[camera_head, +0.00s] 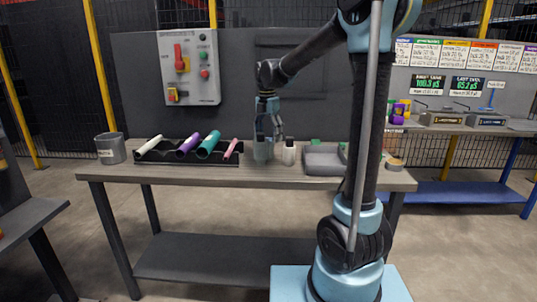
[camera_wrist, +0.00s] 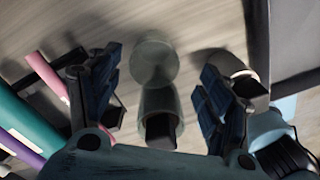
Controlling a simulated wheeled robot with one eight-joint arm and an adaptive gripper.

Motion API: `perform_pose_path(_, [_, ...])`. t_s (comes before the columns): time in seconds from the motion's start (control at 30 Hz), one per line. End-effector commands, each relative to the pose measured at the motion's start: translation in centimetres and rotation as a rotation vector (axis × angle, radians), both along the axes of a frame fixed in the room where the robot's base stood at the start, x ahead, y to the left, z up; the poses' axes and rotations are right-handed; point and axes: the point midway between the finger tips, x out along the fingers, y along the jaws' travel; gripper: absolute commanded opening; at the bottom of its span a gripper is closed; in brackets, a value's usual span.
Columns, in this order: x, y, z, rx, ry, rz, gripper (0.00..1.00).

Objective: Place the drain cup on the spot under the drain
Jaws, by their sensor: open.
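A translucent grey-green cup (camera_head: 262,151) stands on the workbench between the tube rack and a white bottle. In the wrist view the cup (camera_wrist: 158,98) lies between my fingers, with a rounded disc-like part above a narrower body. A dark block shows at its lower end; I cannot tell what it is. My gripper (camera_head: 268,137) points down at the cup. It is open, with one finger on each side of the cup in the wrist view (camera_wrist: 160,80), and gaps show on both sides. I cannot make out a drain or a marked spot.
The white bottle (camera_head: 289,153) with a dark cap stands close to my right finger. A black rack (camera_head: 170,157) of coloured tubes lies to the left. A grey bucket (camera_head: 110,148) stands at the bench's left end. A grey tray (camera_head: 322,159) lies to the right.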

Motion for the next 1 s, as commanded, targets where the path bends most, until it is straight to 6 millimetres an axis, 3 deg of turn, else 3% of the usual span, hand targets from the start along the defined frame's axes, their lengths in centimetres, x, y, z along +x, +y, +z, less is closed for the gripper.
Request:
perform_pose_path(0.37, [0.2,0.0,-2.8,0.0,0.0,-0.001,0.72])
perform_pose_path(0.7, [0.7,0.2,-6.8,0.0,0.0,-0.001,0.72])
perform_pose_path(1.0, [0.7,0.2,-7.2,0.0,0.0,-0.001,0.72])
